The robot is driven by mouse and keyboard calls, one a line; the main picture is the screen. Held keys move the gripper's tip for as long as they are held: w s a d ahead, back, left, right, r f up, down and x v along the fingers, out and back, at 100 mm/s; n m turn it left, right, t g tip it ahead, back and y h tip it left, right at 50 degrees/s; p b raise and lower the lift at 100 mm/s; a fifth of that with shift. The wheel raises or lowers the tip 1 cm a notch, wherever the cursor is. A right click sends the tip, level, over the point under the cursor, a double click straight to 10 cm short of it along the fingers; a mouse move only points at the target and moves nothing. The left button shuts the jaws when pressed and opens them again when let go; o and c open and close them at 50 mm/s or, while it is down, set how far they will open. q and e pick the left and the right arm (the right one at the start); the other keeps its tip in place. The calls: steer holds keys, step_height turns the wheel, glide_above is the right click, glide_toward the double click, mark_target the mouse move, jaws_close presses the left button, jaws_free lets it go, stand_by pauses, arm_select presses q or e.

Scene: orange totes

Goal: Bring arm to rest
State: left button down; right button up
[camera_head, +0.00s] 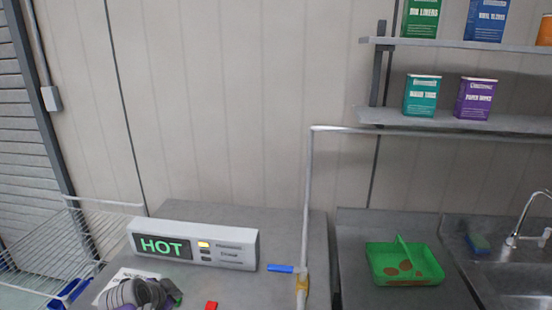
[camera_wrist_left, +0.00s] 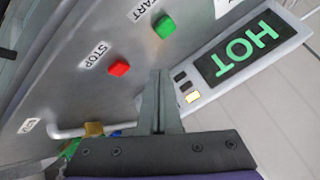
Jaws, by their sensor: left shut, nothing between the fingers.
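My left gripper (camera_head: 147,292) shows at the bottom left of the head view as grey and purple parts, in front of the white display box (camera_head: 222,247) whose screen reads HOT in green. Its fingertips cannot be made out there. In the left wrist view the two fingers of my left gripper (camera_wrist_left: 159,78) lie together with nothing between them. They appear over the grey metal surface, between the red STOP button (camera_wrist_left: 119,67) and the HOT display (camera_wrist_left: 238,48). My right gripper is in neither view.
A green START button (camera_wrist_left: 164,27) is on the grey machine. A pipe (camera_head: 307,190) with a blue handle (camera_head: 280,268) rises beside it. A wire rack (camera_head: 85,245) stands left; shelves (camera_head: 455,121) hold boxes.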

arm_select(q)
steer(key=s+d+f+n+g, duration=0.1)
steer(key=s+d+f+n, duration=0.1)
steer(key=s, duration=0.5)
steer(key=s+d+f+n+g, duration=0.1)
steer(key=s+d+f+n, duration=0.2)
steer(key=s+d, duration=0.2)
steer(key=s+d+f+n+g, duration=0.1)
steer(key=s+d, duration=0.3)
steer(key=s, duration=0.7)
steer(key=shift+s+d+f+n, duration=0.15)
steer(key=shift+d+f+n, duration=0.05)
steer(key=shift+f+n, duration=0.5)
